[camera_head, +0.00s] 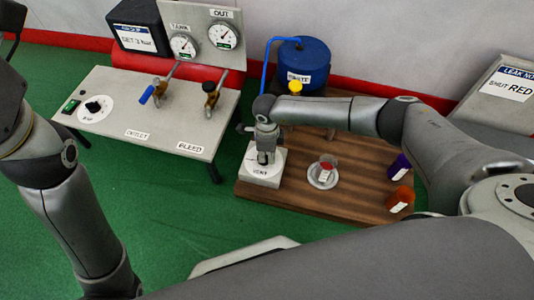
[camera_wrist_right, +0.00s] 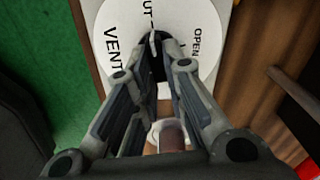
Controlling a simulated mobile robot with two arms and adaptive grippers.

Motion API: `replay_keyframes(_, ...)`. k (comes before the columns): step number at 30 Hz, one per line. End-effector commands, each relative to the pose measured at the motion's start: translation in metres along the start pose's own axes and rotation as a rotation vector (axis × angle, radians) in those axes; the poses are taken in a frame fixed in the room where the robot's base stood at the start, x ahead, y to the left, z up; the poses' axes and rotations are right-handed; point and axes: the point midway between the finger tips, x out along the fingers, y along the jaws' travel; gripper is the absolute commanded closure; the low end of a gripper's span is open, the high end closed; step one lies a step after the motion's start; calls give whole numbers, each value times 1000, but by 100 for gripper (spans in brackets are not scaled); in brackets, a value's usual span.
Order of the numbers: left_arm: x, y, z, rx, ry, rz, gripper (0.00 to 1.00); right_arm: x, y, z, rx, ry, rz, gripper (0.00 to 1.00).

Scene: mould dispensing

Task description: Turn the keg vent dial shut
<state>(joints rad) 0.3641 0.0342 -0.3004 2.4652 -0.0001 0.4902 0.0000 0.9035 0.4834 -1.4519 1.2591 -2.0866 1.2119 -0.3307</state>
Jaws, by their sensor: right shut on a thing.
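The vent dial (camera_head: 252,160) is a white disc on a pale block at the left end of the wooden board. My right gripper (camera_head: 265,155) points down onto it. In the right wrist view, the dial (camera_wrist_right: 115,22) shows the words VENT and OPEN, plus a word partly hidden that ends in UT. My right gripper (camera_wrist_right: 158,48) is shut on the dial's dark knob, which is mostly hidden between the fingers. The knob's exact heading is hard to tell. My left arm shows at the left of the head view, but its gripper is out of view.
A blue drum (camera_head: 304,64) with a blue hose stands behind my right arm. A clear dish (camera_head: 324,172) with a red item, a purple cup (camera_head: 399,166) and an orange cup (camera_head: 401,199) stand on the wooden board (camera_head: 290,198). A grey bench (camera_head: 115,107) with valves stands left.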

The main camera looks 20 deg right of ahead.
Motion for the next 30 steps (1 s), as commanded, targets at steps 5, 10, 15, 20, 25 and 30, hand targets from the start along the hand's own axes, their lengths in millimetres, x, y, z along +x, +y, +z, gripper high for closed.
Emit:
replay_keyframes(5,1,0,-2,0,5,0,60,0,0,0,-3,1,-1,100)
replay_keyframes(10,2,0,-3,1,9,0,60,0,0,0,-2,1,-1,70)
replay_keyframes(15,2,0,-4,1,11,-1,60,0,0,0,-1,1,-1,67)
replay_keyframes(20,3,-1,-3,1,13,-6,60,-1,0,0,-1,0,-1,67)
replay_keyframes(25,2,-1,-2,1,10,-4,60,-14,-2,0,-1,-1,-3,67)
replay_keyframes(30,2,-1,-2,0,8,-3,60,-46,-2,0,-2,-3,-4,67)
